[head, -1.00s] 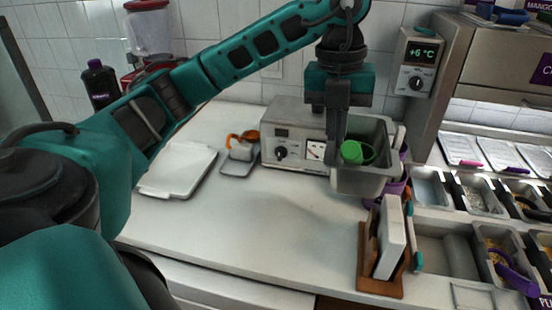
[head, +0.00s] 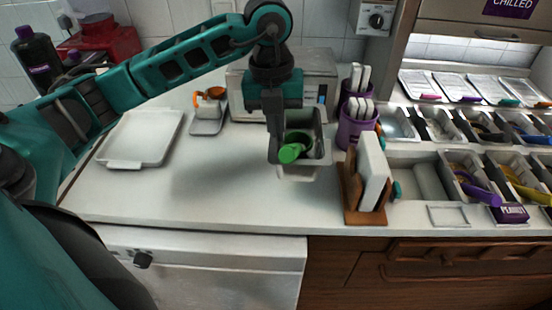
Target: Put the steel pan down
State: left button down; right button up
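The steel pan (head: 300,173) is an open rectangular metal container in front of the warmer, over the white counter (head: 210,185). A green-handled utensil (head: 290,153) sits inside it. My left gripper (head: 276,156) reaches down from above at the pan's left side, and its fingers look closed on the pan's wall. The fingertips are partly hidden by the pan and the utensil. I cannot tell whether the pan's bottom touches the counter. My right gripper is not in view.
The grey warmer (head: 322,68) stands behind the pan. Purple cups (head: 356,131) and a wooden holder with a white block (head: 373,172) are close on the right. A white tray (head: 143,138) lies to the left. Counter is clear in front and left of the pan.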

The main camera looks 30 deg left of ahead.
pick_arm(q)
jog(key=shift+f, duration=3.95)
jog(key=shift+f+b, duration=0.25)
jog(key=shift+b, duration=0.1)
jog(key=c, duration=1.4)
grip_release()
jog(key=shift+o, duration=0.2)
jog(key=shift+r, duration=0.1)
notch_tip(320, 180, up, 12)
jog(key=shift+s+a+r+p, duration=0.15)
jog(key=shift+s+a+p, duration=0.05)
jog(key=shift+a+p, duration=0.2)
